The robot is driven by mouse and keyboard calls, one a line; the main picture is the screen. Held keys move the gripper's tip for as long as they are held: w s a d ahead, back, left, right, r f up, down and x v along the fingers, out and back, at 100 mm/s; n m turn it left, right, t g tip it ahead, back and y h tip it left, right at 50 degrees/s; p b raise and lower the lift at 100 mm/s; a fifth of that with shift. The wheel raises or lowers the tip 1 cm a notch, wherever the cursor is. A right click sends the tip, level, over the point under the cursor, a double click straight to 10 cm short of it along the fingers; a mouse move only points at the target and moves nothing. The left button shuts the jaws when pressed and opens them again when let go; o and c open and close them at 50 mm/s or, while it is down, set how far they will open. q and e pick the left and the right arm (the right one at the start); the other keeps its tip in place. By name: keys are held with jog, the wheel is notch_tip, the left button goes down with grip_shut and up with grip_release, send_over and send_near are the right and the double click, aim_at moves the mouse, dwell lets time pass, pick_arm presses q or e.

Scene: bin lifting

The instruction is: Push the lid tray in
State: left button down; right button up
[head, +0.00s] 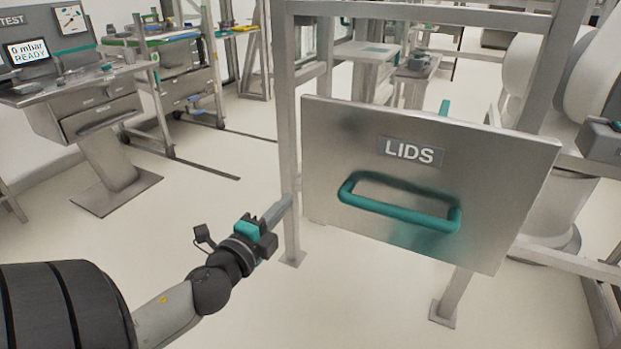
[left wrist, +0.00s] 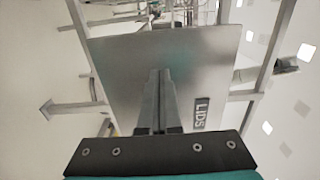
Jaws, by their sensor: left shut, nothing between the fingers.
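The lid tray shows as a flat metal front panel (head: 480,160) marked LIDS, with a teal bar handle (head: 400,209) below the label. The panel stands in front of the posts of a grey metal frame (head: 287,100); the tray body behind it is mostly hidden. My left gripper (head: 286,204) is shut and empty, low beside the panel's left edge, pointing up toward it. In the left wrist view, the shut fingers (left wrist: 160,76) overlap the panel (left wrist: 205,60), with the label beside them. I cannot tell whether they touch it. My right gripper is not in view.
A desk (head: 85,90) with a screen reading "0 mbar READY" stands at the back left, beside a wheeled bench (head: 180,85). White rounded equipment (head: 535,75) stands behind the frame at right.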

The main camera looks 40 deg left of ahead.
pick_arm(q)
jog(key=b, duration=0.2)
send_near(315, 171)
jog(key=x, duration=0.5)
jog(key=shift+w, duration=0.15)
jog(key=shift+x, duration=0.75)
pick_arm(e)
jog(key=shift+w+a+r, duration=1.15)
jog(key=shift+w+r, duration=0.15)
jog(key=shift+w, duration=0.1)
